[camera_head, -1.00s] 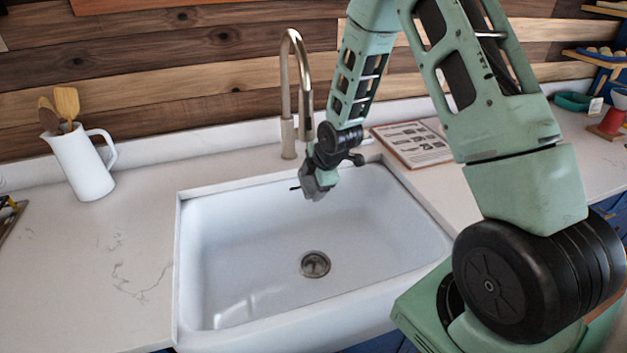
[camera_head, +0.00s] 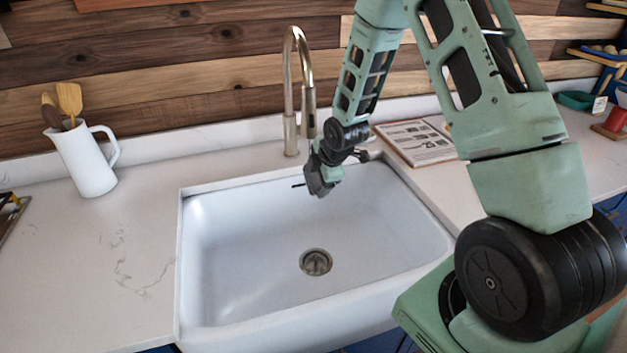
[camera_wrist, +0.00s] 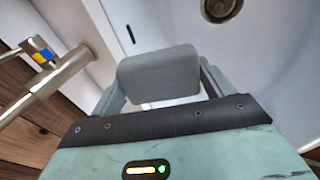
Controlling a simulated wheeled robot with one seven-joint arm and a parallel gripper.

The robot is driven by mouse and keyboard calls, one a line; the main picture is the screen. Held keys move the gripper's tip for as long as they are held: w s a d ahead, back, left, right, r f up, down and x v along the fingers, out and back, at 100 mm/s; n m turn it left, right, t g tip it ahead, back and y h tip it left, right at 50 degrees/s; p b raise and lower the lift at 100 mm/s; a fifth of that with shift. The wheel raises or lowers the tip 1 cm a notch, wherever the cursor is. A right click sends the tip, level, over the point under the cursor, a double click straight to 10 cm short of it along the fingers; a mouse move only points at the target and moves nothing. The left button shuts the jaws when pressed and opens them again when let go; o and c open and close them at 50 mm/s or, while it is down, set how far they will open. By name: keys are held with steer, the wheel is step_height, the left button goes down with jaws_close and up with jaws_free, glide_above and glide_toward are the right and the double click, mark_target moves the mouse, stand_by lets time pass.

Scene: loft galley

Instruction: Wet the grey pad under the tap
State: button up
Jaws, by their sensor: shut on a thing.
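The grey pad (camera_wrist: 160,74) is a rounded block held between the two fingers of my gripper (camera_wrist: 160,88). In the head view my gripper (camera_head: 321,184) hangs over the back part of the white sink (camera_head: 230,250), and I cannot clearly tell the pad from the gripper there. The metal tap (camera_head: 290,90) stands behind the sink with a high arched neck. Its spout end points down just left of and above my wrist. The tap also shows at the left in the wrist view (camera_wrist: 62,75), beside the pad. I see no water stream.
The round drain (camera_head: 316,262) is in the sink floor. A white jug (camera_head: 85,162) with wooden utensils stands on the left counter. A printed board (camera_head: 417,142) lies right of the tap. The basin is otherwise empty.

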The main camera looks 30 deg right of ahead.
steer(key=shift+a, duration=0.5)
steer(key=shift+s, duration=0.1)
steer(key=s+b, duration=0.1)
steer(key=s, duration=0.6)
steer(key=shift+s+b, duration=0.4)
stand_by(1.2)
steer(key=s+r+p, duration=0.3)
steer(key=p, duration=0.1)
steer(key=shift+s+r, duration=0.25)
steer(key=shift+s, duration=0.05)
steer(key=shift+p, duration=1)
steer(key=p, duration=0.3)
steer(key=s+p, duration=0.1)
steer(key=p, duration=0.2)
steer(key=shift+s+r, duration=0.2)
steer(key=shift+r, duration=0.15)
